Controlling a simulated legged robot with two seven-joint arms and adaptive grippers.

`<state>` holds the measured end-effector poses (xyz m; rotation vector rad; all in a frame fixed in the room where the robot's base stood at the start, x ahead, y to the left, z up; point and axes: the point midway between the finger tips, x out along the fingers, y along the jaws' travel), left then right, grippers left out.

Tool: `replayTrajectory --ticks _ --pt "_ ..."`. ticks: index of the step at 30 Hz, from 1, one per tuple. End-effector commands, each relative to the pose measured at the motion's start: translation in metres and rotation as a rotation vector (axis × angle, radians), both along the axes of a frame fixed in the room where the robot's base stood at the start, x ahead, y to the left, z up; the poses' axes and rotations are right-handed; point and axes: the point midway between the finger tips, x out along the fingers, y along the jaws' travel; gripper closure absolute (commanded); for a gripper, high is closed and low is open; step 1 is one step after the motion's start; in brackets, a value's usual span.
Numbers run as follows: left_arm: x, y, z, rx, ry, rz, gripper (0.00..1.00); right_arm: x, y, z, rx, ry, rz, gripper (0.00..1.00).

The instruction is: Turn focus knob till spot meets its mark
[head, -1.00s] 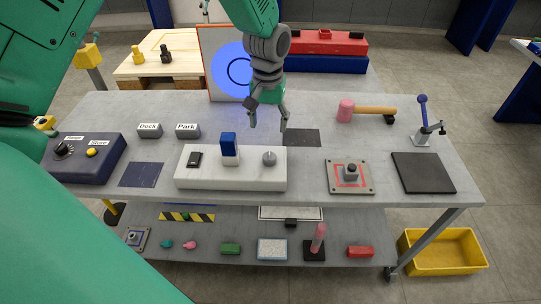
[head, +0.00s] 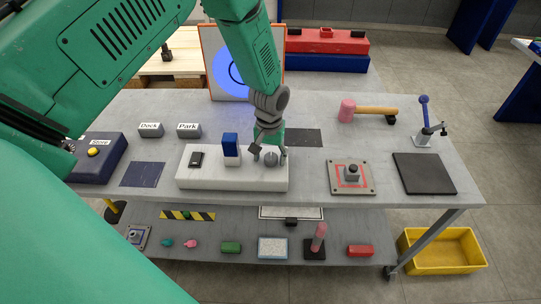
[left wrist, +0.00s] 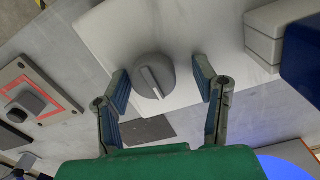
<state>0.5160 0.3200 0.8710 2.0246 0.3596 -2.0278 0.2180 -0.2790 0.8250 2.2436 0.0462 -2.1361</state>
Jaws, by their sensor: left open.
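The grey round focus knob (head: 271,159) sits on the right part of a white block (head: 230,180) on the table. In the left wrist view the knob (left wrist: 153,76) has a pale raised ridge and lies between my open fingers, with a gap on each side. My left gripper (head: 269,155) points down over the knob; it also shows in the left wrist view (left wrist: 165,88). The blue spot (head: 222,72) glows on an upright orange-framed screen (head: 204,48) behind, with a dark ring in it, partly hidden by my left arm. My right gripper is not in view.
A blue block (head: 230,144) and a black switch (head: 196,160) stand on the white block left of the knob. A hammer (head: 372,111), a red-outlined plate (head: 350,178) and a black pad (head: 423,173) lie to the right. A control box (head: 97,160) is at left.

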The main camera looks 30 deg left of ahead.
Motion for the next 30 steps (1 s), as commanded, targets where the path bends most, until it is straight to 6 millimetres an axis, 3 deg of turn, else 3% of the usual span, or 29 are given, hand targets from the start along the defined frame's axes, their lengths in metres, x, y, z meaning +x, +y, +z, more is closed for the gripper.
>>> replayTrajectory --ticks 2,6,20,30 --pt "0.0002 -0.0010 0.0005 0.001 0.000 -0.001 0.49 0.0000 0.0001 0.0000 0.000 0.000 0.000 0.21" --pt "-0.0001 -0.0021 0.0011 0.003 0.001 -0.001 0.95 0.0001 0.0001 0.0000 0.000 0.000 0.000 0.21" --pt "-0.0012 -0.0019 0.0020 0.000 0.001 -0.065 0.95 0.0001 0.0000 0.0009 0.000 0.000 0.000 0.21" --pt "-0.0013 -0.0016 0.0021 0.000 0.001 -0.318 0.95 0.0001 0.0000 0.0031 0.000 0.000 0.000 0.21"
